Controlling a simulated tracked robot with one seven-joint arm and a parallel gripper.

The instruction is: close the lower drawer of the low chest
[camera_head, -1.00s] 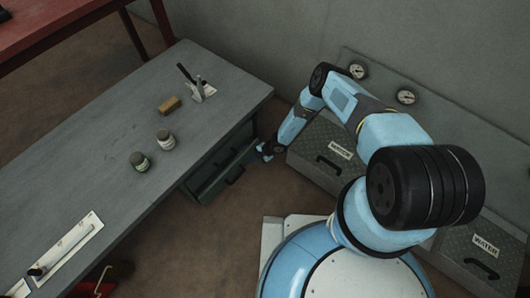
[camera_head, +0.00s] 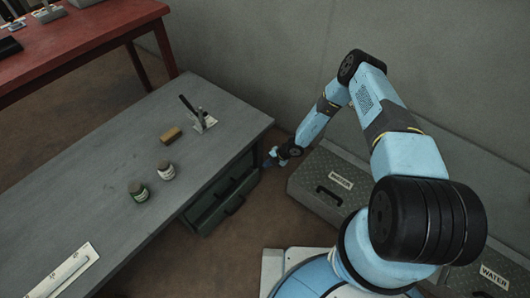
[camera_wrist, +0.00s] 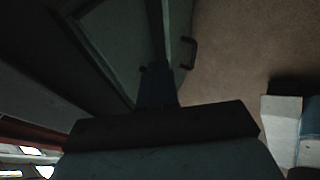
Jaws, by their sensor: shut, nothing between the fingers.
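The low chest (camera_head: 206,218) is dark green and stands under the right end of the grey workbench. Its lower drawer (camera_head: 222,205) is pulled out, with a dark bar handle on its front. The drawer's handle (camera_wrist: 188,53) also shows in the wrist view, right of the drawer's front edge. My gripper (camera_head: 271,159) is shut and empty, to the right of the chest near its back end. In the wrist view my gripper (camera_wrist: 156,75) points at the drawer's dark interior and edge. Whether it touches the drawer I cannot tell.
Grey water cases (camera_head: 330,180) lie along the wall on the right. Brown floor is free before the drawer. A red table (camera_head: 90,30) stands behind.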

